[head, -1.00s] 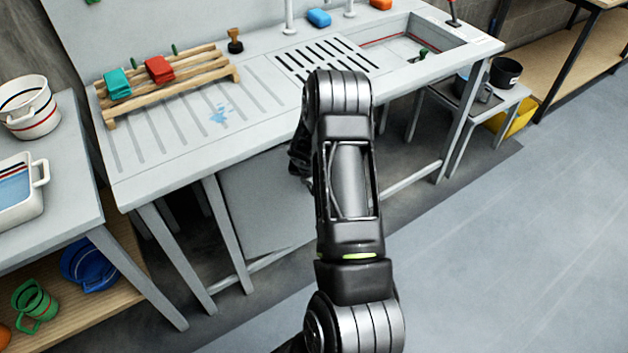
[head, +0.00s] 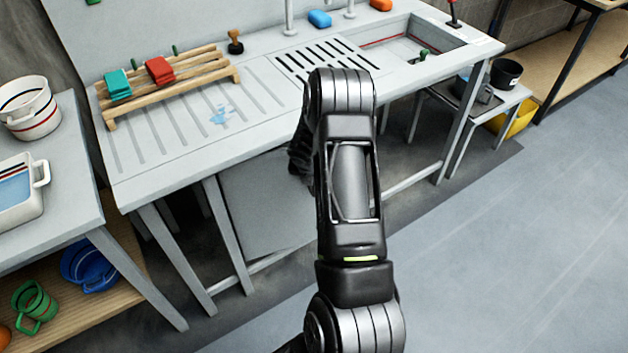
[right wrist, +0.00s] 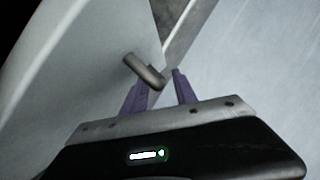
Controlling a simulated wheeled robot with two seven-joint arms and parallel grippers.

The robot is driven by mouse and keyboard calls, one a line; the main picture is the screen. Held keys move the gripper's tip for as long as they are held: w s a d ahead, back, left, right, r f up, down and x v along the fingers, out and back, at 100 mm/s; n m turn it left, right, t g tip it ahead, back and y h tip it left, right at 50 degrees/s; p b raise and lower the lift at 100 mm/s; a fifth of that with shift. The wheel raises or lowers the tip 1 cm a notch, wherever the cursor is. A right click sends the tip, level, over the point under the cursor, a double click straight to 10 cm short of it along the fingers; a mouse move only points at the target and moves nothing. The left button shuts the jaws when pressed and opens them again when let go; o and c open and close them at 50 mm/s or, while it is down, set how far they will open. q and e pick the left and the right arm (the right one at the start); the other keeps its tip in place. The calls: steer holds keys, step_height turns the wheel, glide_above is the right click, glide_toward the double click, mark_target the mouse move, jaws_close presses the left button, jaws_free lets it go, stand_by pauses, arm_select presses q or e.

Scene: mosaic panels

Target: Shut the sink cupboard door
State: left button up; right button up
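The sink cupboard door (head: 262,208) is a plain grey panel under the counter, standing ajar, with its right part hidden behind my right arm in the head view. In the right wrist view the pale door panel (right wrist: 75,75) fills the left side, with a short metal handle (right wrist: 145,72) on it. My right gripper (right wrist: 156,88) has two purple fingers, spread apart, with the handle's bent end just in front of the gap between them. I cannot tell whether they touch. In the head view this gripper is mostly hidden behind my forearm. My left gripper is not in view.
The sink counter (head: 190,150) holds a wooden rack (head: 180,78) with red and teal cloths. A side table (head: 60,210) with white pots stands at the left. A low stool (head: 470,105) with pots stands at the right. Floor (head: 510,240) to the right is clear.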

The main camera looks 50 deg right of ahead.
steer(key=v, duration=0.7)
steer(key=shift+f, duration=0.1)
stand_by(0.4)
